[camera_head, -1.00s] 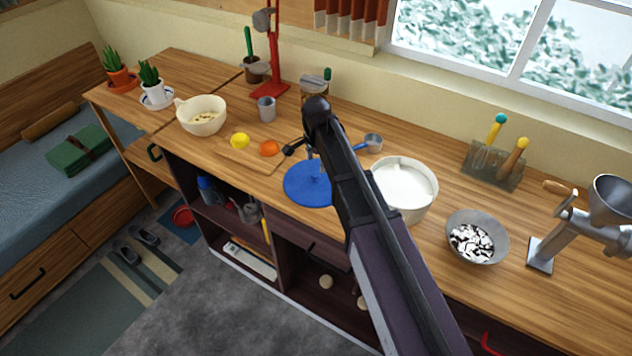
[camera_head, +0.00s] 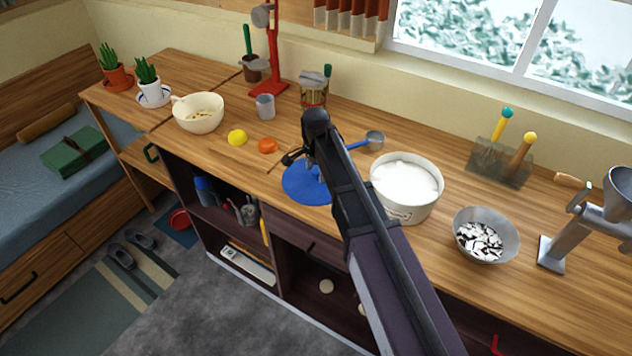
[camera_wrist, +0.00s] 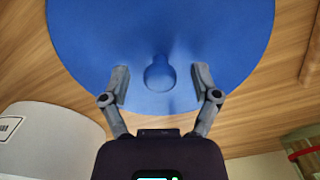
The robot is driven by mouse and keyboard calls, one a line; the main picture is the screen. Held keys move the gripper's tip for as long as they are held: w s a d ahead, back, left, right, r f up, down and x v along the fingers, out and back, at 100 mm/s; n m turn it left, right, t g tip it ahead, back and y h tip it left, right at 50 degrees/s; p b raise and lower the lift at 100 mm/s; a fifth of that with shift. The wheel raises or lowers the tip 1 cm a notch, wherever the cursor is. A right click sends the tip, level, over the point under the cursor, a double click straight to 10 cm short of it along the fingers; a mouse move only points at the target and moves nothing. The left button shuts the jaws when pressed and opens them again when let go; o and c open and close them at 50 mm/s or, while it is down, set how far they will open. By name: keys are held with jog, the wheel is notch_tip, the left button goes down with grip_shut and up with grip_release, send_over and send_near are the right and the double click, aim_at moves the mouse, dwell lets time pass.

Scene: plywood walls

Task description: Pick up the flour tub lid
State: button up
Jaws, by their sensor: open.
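The flour tub lid (camera_head: 300,184) is a flat blue disc lying on the wooden counter, left of the white tub. It also fills the upper part of the wrist view (camera_wrist: 100,40), with a round blue knob (camera_wrist: 159,76) at its middle. My gripper (camera_wrist: 160,82) is open, with one finger on each side of the knob and a gap to both. In the head view my arm hides part of the lid and most of the gripper. The white flour tub (camera_head: 405,205) stands open just right of my arm, full of white flour (camera_head: 404,178).
A blue-handled scoop (camera_head: 372,141) lies behind the lid. A grey bowl of dark and white pieces (camera_head: 485,236) and a metal grinder (camera_head: 575,235) stand to the right. A yellow (camera_head: 237,137) and an orange piece (camera_head: 267,146) lie to the left.

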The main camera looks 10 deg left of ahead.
dwell(0.5)
grip_shut()
